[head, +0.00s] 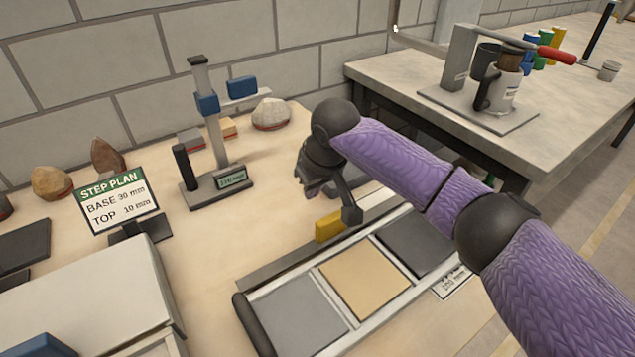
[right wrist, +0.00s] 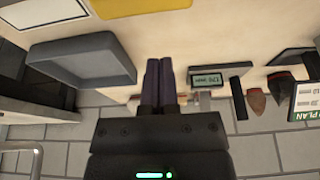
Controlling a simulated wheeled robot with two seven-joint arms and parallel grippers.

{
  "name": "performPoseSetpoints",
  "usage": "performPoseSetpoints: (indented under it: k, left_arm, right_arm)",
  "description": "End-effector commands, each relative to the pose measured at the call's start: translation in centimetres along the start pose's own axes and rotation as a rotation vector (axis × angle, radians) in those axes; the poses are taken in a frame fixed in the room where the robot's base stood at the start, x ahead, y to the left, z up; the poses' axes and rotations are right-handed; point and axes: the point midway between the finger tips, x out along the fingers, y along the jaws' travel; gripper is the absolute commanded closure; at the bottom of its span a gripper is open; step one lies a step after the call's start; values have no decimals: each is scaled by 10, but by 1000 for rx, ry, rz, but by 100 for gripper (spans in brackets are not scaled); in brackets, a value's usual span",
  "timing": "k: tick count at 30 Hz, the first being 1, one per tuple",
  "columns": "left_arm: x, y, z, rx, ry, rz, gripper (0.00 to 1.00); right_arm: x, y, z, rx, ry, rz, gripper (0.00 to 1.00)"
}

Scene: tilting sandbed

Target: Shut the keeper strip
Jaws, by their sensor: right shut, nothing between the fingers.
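A long grey strip (head: 285,262), which looks like the keeper strip, runs along the back edge of the tilted sandbed frame (head: 258,312). A yellow block (head: 329,226) sits on or against the strip; a yellow piece (right wrist: 140,6) shows at the top of the right wrist view. The bed holds light grey, tan and dark panels. I cannot tell whether the strip is latched. My right gripper (head: 312,187) is behind the strip, shut and empty. Its closed fingers (right wrist: 159,84) show in the right wrist view, apart from the yellow piece. My arm hides part of the strip's right end. My left gripper is not in view.
A height gauge (head: 215,130) stands left of my right gripper. A step plan sign (head: 117,201) and several stones stand further left. A grey tray (right wrist: 80,62) lies beside my fingers. A second bench (head: 400,80) holds a clamped jar device. A pale box (head: 90,300) is front left.

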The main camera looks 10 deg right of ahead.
Motion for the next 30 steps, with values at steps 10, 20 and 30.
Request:
performPoseSetpoints:
  k: [10, 20, 30]
  left_arm:
    - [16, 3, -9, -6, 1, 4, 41]
    - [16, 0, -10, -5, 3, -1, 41]
    - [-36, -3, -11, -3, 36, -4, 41]
  right_arm:
    - [11, 1, 31, -1, 2, 1, 100]
    - [8, 0, 38, 0, 1, 0, 100]
    - [-11, 1, 48, 4, 4, 0, 100]
